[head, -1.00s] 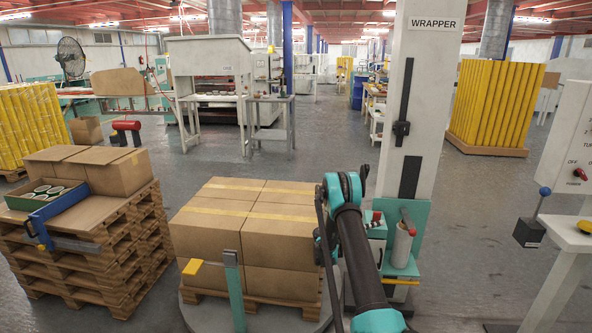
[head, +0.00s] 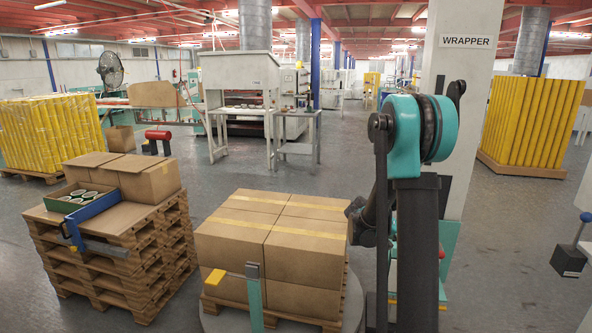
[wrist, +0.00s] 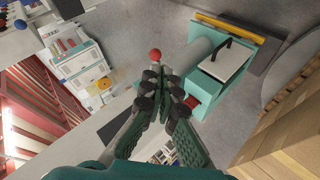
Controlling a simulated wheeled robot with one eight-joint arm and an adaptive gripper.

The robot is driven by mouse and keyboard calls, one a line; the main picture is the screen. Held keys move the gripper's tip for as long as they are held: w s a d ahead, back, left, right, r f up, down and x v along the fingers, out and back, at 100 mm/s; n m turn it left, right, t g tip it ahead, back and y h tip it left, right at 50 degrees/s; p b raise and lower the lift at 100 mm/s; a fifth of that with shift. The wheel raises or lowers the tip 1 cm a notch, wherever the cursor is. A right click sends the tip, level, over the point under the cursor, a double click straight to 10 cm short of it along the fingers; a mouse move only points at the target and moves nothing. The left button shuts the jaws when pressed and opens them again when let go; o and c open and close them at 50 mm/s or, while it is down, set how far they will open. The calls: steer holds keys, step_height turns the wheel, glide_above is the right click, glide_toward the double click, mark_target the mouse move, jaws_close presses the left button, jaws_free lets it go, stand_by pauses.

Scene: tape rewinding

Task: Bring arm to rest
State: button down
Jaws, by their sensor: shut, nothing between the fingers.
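My arm (head: 408,230) is folded up on the right of the head view, in front of the wrapper column (head: 452,130). My gripper shows in the wrist view (wrist: 168,85) with its dark fingers together and nothing between them. In the head view the gripper is mostly hidden by the arm; a dark part of the arm lies just right of the boxes. In the wrist view, the wrapper's teal carriage (wrist: 244,70) with a grey roll and a red-topped lever (wrist: 155,56) lie beyond the fingertips. I cannot tell the gap to them.
Taped boxes (head: 270,230) stand on a pallet on the round turntable (head: 352,306), close left of the arm. A pallet stack (head: 120,245) with cartons and a blue tool (head: 92,215) is at left. A control lever box (head: 569,261) is at right. Open floor lies behind.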

steer(key=s+a+f+n+t+y, duration=0.1)
steer(key=s+a+y, duration=0.4)
steer(key=s+a, duration=0.5)
steer(key=s+a+f+n+y, duration=0.2)
steer(key=s+a+y, duration=0.3)
steer(key=s, duration=1.2)
steer(key=a+n, duration=0.1)
steer(key=a, duration=0.3)
steer(key=shift+a+t, duration=0.35)
steer(key=shift+t, duration=0.05)
steer(key=shift+d, duration=0.1)
